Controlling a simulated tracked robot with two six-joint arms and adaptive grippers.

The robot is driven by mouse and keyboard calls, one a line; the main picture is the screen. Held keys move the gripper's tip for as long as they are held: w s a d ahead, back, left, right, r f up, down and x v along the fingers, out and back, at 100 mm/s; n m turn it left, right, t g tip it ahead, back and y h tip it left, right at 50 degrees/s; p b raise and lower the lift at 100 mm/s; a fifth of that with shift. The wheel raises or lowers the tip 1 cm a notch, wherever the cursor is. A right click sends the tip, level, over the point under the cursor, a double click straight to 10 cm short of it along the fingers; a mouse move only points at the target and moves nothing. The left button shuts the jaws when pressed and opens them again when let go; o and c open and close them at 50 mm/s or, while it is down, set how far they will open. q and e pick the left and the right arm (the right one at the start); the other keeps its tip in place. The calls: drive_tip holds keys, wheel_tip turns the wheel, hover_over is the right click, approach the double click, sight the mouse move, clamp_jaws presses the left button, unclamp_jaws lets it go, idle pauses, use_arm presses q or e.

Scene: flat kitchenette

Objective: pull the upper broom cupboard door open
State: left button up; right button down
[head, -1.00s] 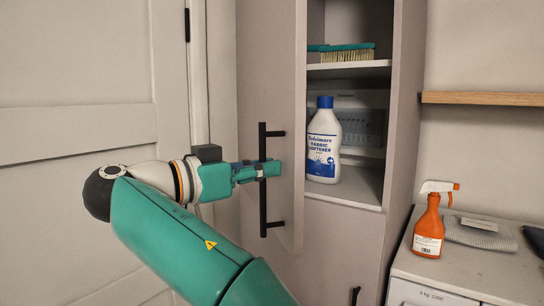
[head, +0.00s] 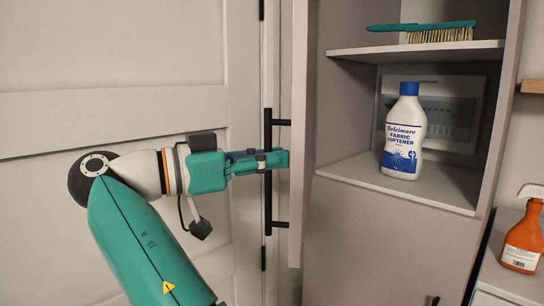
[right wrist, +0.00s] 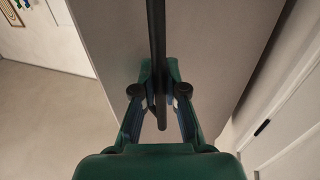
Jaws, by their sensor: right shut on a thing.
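The upper broom cupboard door (head: 299,130) stands wide open in the head view, seen nearly edge-on, swung to the left of the cupboard opening. Its long black bar handle (head: 268,205) is upright on the door's left side. My right gripper (head: 275,161) is shut around the handle's middle. In the right wrist view, the handle (right wrist: 157,60) runs down between the fingers of my right gripper (right wrist: 160,100), with the door's face (right wrist: 200,45) behind it. My left gripper is in neither view.
Inside the cupboard, a white fabric softener bottle (head: 404,135) stands on a shelf (head: 440,188). A green brush (head: 440,34) lies on the shelf above. An orange spray bottle (head: 524,240) stands on a white surface at right. A panelled door (head: 110,110) is close behind my arm.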

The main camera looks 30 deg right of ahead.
drive_tip(key=c, duration=1.2)
unclamp_jaws()
drive_tip(key=shift+a+f, duration=0.1)
drive_tip(key=shift+f, duration=0.05)
